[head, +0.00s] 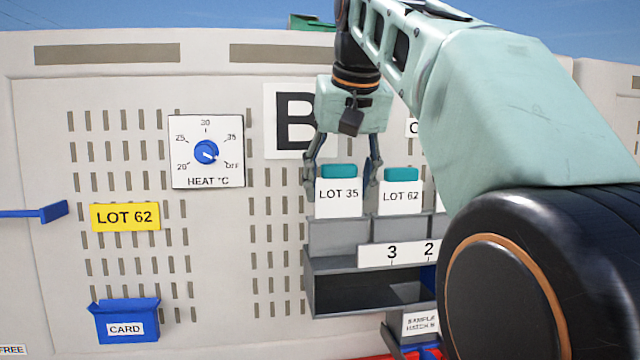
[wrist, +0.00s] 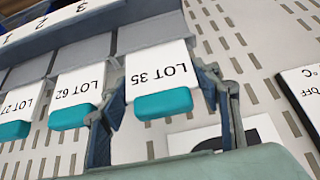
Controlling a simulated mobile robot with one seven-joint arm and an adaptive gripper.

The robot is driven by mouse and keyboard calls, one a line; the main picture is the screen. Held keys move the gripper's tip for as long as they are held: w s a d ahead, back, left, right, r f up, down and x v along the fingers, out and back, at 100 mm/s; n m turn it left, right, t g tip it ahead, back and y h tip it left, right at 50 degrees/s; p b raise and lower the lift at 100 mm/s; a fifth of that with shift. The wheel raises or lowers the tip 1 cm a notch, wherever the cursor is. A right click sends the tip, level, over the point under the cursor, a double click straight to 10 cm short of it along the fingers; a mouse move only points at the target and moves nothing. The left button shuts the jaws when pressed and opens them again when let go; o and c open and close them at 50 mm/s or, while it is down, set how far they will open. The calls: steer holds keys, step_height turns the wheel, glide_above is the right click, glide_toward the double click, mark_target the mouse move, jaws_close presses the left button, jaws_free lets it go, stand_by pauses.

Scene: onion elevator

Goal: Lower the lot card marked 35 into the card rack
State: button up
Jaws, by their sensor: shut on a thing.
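The lot card marked 35 (head: 339,198) is white with a teal top, upright at the left end of the grey card rack (head: 338,237). My gripper (head: 341,180) points down, with one finger on each side of this card, shut on it. In the wrist view the gripper (wrist: 163,88) shows its fingers at both edges of the card 35 (wrist: 156,70). The card's lower edge meets the top of the rack's leftmost front panel; I cannot tell how deep it sits.
The card LOT 62 (head: 400,196) stands just right of it, and LOT 27 (wrist: 17,106) beyond that. An open grey shelf (head: 350,294) lies below.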

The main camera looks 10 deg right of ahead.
steer(key=shift+f, duration=0.1)
stand_by(0.3)
steer(key=o, duration=1.2)
steer(key=shift+o, duration=0.2)
